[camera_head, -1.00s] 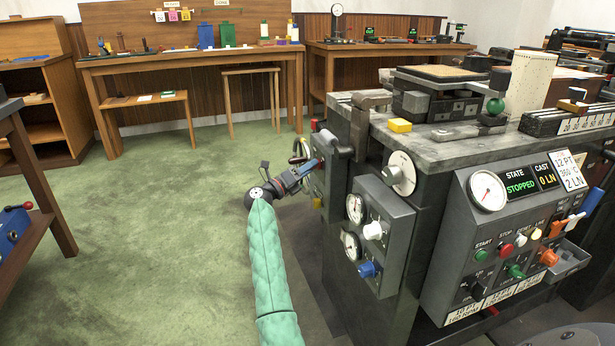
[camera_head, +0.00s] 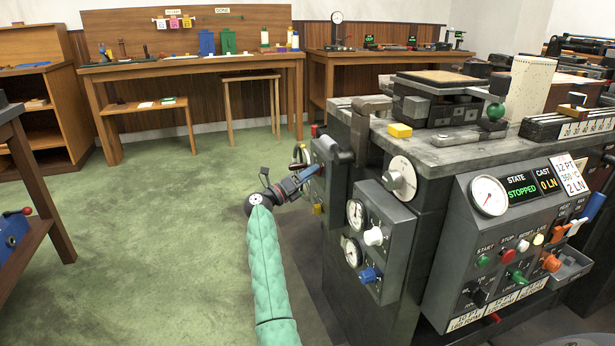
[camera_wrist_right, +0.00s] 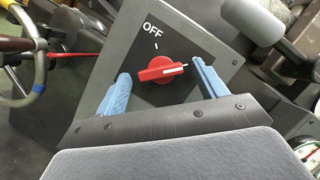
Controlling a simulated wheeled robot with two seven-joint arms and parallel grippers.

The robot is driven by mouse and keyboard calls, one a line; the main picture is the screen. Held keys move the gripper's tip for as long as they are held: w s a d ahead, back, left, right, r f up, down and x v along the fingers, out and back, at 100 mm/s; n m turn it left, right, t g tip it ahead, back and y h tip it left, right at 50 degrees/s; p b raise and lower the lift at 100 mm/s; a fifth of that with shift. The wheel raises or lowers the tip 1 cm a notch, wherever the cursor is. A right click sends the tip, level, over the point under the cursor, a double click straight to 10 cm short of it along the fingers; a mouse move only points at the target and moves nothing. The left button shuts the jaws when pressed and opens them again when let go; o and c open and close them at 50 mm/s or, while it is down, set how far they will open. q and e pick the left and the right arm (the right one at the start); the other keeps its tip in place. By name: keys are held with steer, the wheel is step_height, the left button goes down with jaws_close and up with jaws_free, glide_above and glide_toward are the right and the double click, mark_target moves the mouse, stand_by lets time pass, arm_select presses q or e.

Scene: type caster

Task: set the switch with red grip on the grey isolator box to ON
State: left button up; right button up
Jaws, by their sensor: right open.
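The switch with the red grip (camera_wrist_right: 162,69) sits on the grey isolator box (camera_wrist_right: 155,25), its front plate marked OFF at the top of the right wrist view. The white line on the grip points sideways, to the right in that view. My right gripper (camera_wrist_right: 164,80) is open, its two blue fingers on either side of the red grip; I cannot tell whether they touch it. In the head view my right gripper (camera_head: 314,170) reaches the left side of the machine, at the box (camera_head: 321,176); the switch is hard to make out there. My left gripper is not in view.
The casting machine (camera_head: 405,230) with its control panel (camera_head: 500,240) fills the right side. A grey gauge box (camera_head: 398,240) juts out near my arm. A handwheel (camera_wrist_right: 28,60) stands left of the box in the wrist view. Green floor (camera_head: 150,230) is clear at left.

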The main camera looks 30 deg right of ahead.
steer(key=shift+a, duration=0.1)
steer(key=p+v, duration=0.1)
steer(key=v, duration=0.6)
steer(key=shift+a, duration=0.3)
steer(key=shift+w+f+n, duration=0.1)
steer(key=shift+f+n, duration=0.05)
steer(key=shift+n, duration=0.15)
